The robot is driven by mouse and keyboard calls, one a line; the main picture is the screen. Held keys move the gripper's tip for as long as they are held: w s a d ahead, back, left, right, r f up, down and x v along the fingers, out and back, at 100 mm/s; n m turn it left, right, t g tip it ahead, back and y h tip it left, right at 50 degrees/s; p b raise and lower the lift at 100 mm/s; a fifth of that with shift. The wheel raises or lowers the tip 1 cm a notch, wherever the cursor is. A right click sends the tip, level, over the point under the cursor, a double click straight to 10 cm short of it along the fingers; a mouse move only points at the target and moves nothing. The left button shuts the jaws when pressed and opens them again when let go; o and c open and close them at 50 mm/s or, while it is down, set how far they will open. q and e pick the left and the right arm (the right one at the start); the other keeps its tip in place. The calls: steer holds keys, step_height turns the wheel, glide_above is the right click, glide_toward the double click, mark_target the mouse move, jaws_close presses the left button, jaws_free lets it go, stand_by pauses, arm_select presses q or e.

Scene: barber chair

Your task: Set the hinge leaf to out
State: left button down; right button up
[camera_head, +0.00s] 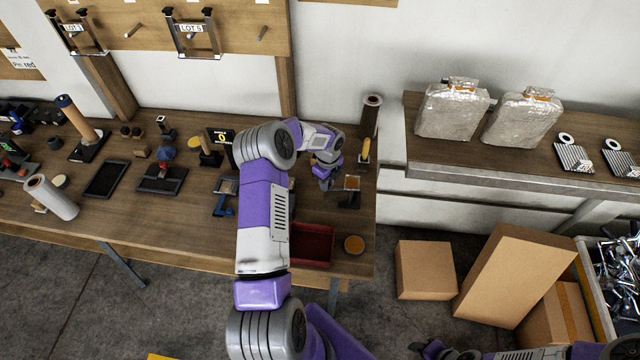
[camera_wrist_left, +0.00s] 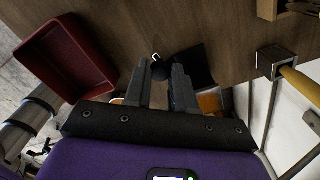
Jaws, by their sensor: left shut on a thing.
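My left gripper (camera_head: 325,183) is at the right end of the workbench, beside a small dark stand with a tan square plate (camera_head: 351,183), which appears to be the hinge piece. In the left wrist view the two grey fingers (camera_wrist_left: 160,82) are close together around a small dark rounded part (camera_wrist_left: 160,68). A flat black plate (camera_wrist_left: 196,64) and a tan square (camera_wrist_left: 210,101) lie just right of the fingers. I cannot tell exactly how the held part joins the leaf. A piece of my right arm, perhaps its gripper (camera_head: 418,347), shows at the bottom edge; its jaws are unclear.
A yellow-handled tool (camera_head: 365,150) and a dark cylinder (camera_head: 370,115) stand behind. Cardboard boxes (camera_head: 425,268) are on the floor to the right.

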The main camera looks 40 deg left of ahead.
stand_by(0.3)
arm_select(q)
steer(key=c, duration=0.9)
jaws_free()
steer(key=shift+c, duration=0.2)
steer(key=shift+r, duration=0.1)
step_height(320, 180, up, 7)
steer(key=shift+r, duration=0.2)
